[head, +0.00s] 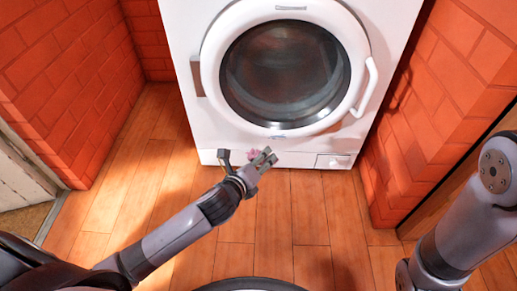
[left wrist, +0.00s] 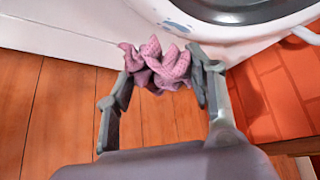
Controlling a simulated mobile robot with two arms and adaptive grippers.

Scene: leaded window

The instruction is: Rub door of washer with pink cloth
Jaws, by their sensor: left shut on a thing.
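A white front-loading washer (head: 180,70) stands at the back. Its round door (head: 285,70) is shut, with a white ring, dark glass and a handle at the right. A bluish smudge (head: 276,137) marks the door ring's lower edge; it also shows in the left wrist view (left wrist: 180,27). My left gripper (head: 250,157) is in front of the washer's lower front, below the door. It is shut on the crumpled pink cloth (left wrist: 160,66), which in the head view is a small pink patch (head: 254,153). The cloth appears apart from the door. My right gripper is out of view.
Red brick walls (head: 60,80) stand close on both sides of the washer, with a brick corner (head: 430,130) at the right. The wooden floor (head: 290,215) in front is clear. A pale door or panel (head: 20,175) is at the far left.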

